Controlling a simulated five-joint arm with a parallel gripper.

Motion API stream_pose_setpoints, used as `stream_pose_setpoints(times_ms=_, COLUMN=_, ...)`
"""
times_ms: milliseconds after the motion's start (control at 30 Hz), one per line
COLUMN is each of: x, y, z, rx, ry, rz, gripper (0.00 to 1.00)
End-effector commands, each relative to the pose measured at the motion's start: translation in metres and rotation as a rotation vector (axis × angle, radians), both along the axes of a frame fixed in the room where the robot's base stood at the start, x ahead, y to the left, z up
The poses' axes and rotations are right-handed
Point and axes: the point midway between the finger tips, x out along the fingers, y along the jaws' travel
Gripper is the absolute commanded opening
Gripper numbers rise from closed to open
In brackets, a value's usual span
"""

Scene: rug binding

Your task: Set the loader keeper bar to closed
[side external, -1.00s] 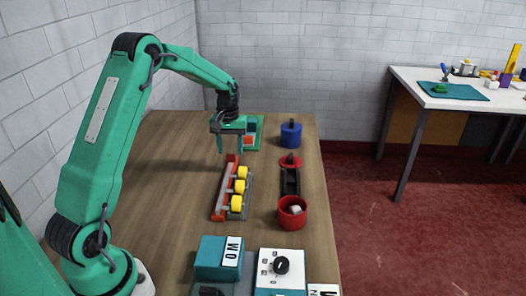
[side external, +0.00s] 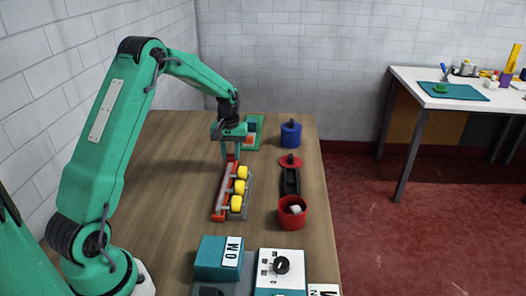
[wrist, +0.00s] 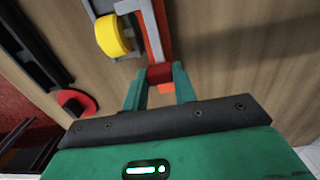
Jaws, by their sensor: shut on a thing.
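The loader (side external: 240,207) is a grey frame with several yellow rollers (side external: 238,187) in a row. The keeper bar (side external: 221,200) is a long red-orange bar along its left side, with a darker red end block at the far end. My gripper (side external: 231,159) points down at that far end. In the wrist view my gripper (wrist: 160,88) has its two green fingers on either side of the red end block (wrist: 160,73), shut on it. One yellow roller (wrist: 113,36) and part of the bar (wrist: 151,30) show there. The bar's near end is out of the wrist view.
A black rail with a red disc (side external: 290,161) and a red cup (side external: 292,212) stand right of the loader. A blue pot (side external: 291,135) and a green-framed box (side external: 254,133) lie beyond. A teal box (side external: 217,258) and a dial panel (side external: 281,268) are nearer. The wood left is clear.

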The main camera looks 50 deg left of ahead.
Motion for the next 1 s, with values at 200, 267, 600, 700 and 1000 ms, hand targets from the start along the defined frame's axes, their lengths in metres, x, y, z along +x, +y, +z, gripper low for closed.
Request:
stream_pose_setpoints(times_ms=200, x=0.007, y=0.007, z=0.0, rx=0.0, ry=0.0, rz=0.001, gripper=0.0)
stream_pose_setpoints(times_ms=267, x=0.011, y=0.01, z=0.0, rx=0.001, ry=-0.001, rz=0.001, gripper=0.0)
stream_pose_setpoints(times_ms=600, x=0.023, y=0.022, z=0.001, rx=0.002, ry=-0.004, rz=0.0, gripper=0.0)
stream_pose_setpoints(times_ms=700, x=0.023, y=0.023, z=0.001, rx=0.004, ry=-0.008, rz=0.0, gripper=0.0)
stream_pose_setpoints(times_ms=1000, x=0.023, y=0.023, z=0.001, rx=0.003, ry=-0.006, rz=0.001, gripper=0.49)
